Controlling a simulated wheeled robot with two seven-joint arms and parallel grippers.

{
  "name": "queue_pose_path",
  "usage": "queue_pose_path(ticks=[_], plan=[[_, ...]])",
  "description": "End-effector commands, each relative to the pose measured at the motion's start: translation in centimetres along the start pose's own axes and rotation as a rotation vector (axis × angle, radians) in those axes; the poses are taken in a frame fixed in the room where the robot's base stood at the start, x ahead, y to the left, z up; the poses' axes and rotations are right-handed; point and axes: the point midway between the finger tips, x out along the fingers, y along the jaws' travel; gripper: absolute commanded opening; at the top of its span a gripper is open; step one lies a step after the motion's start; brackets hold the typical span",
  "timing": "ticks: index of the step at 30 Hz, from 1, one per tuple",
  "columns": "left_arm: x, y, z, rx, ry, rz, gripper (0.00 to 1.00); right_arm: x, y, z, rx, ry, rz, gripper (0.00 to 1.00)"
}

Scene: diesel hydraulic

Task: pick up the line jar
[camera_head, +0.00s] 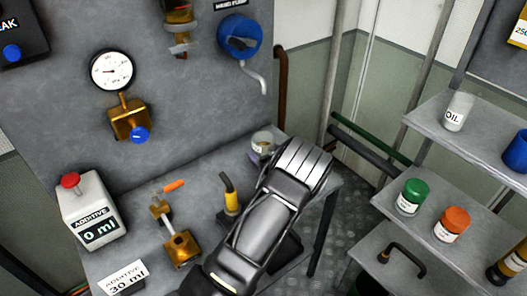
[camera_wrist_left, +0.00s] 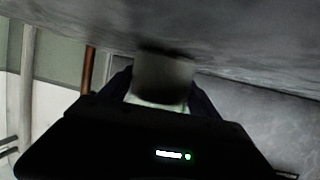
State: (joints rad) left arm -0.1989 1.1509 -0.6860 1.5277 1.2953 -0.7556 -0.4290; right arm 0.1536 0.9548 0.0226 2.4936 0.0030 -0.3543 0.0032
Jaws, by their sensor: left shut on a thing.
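The line jar, a small clear jar with a pale label (camera_head: 262,143), is at the back right of the grey bench, partly hidden behind my left gripper (camera_head: 270,157). In the left wrist view the jar (camera_wrist_left: 163,82) stands blurred between the two dark fingers of my left gripper (camera_wrist_left: 160,92). The gripper is shut on it. I cannot tell whether the jar touches the bench. My right gripper is not in view.
The bench also holds an additive dispenser (camera_head: 92,212), a brass valve with an orange handle (camera_head: 180,248) and a yellow-black fitting (camera_head: 231,201). A blue reel with a spout (camera_head: 240,38) hangs above. Shelves at right carry an OIL jar (camera_head: 457,111), a green-lidded jar (camera_head: 411,197) and an orange-lidded jar (camera_head: 452,224).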

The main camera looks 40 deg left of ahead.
Motion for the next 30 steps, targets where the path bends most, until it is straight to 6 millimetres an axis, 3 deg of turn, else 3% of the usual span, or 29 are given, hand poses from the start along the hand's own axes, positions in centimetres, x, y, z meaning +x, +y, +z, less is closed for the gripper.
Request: queue_pose_path(ticks=[14, 22, 30], plan=[[0.0, 0.0, -0.1, 0.000, 0.001, 0.000, 0.16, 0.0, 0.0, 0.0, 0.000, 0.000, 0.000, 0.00], [-0.2, 0.0, -0.8, -0.002, 0.002, 0.000, 0.16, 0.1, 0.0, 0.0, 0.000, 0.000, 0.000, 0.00], [-1.8, 0.0, -5.1, -0.006, 0.001, 0.001, 0.16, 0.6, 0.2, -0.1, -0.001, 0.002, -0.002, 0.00]])
